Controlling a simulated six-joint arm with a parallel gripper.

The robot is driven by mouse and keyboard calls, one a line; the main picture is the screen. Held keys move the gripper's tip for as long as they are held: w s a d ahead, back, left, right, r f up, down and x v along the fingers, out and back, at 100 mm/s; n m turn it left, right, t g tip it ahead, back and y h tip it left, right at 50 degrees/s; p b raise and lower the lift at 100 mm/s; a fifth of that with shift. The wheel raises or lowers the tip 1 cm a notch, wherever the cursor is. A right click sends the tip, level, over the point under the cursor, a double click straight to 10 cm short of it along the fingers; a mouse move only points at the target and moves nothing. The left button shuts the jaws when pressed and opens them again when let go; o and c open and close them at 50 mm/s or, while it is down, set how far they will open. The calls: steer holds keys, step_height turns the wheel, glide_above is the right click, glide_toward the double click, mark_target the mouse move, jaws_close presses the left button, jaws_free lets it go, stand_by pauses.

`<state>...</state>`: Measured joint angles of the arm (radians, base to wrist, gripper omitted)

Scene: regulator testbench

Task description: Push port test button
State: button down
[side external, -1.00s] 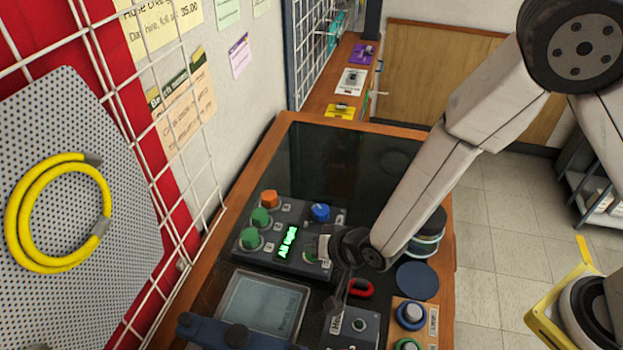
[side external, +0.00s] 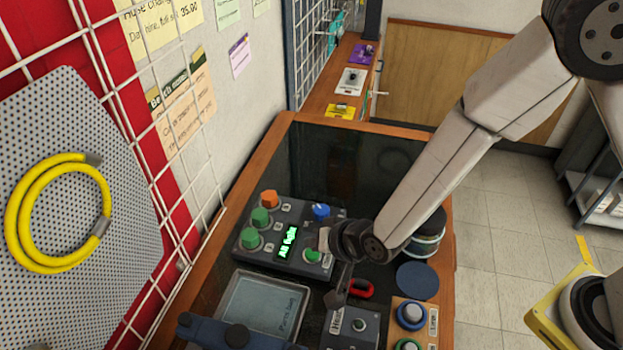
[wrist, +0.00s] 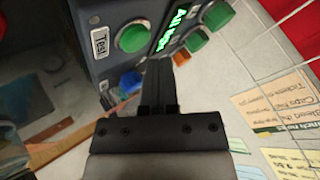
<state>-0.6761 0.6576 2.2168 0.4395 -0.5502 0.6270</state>
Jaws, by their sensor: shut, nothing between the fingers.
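A dark control box (side external: 268,258) lies on the bench, with a lit green display (side external: 288,242). A green button (side external: 313,254) sits right of the display. In the wrist view this green button (wrist: 132,37) is next to a white label reading "Test" (wrist: 100,42). My gripper (side external: 325,240) is close to the button, at the box's right side. In the wrist view my gripper's dark fingers (wrist: 157,68) are together, with nothing between them, and end just beside the button. Whether they touch the box cannot be told.
Green knobs (side external: 260,217), an orange knob (side external: 269,198) and a blue knob (side external: 321,211) stand on the box. A tablet-like screen (side external: 262,304), a smaller grey box (side external: 352,326) and a red ring-shaped part (side external: 361,289) lie nearer. The dark bench top behind is clear.

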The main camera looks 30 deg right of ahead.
mark_target(318, 254)
steer(key=shift+r, duration=2.35)
steer(key=shift+d, duration=0.35)
steer(key=s+d+r+n+g+h, duration=0.1)
steer(key=s+d+g, duration=0.1)
steer(key=d, duration=0.6)
steer(key=s+d+r+n+g+h, duration=0.1)
steer(key=s+d, duration=0.3)
steer(key=d, duration=0.4)
steer(key=s+d+r+n+g+h, duration=0.1)
steer(key=s+d+r+n+g, duration=0.1)
steer(key=d, duration=0.6)
steer(key=shift+s+d+n+g, duration=0.4)
steer(key=shift+s+g, duration=0.1)
steer(key=shift+s, duration=0.45)
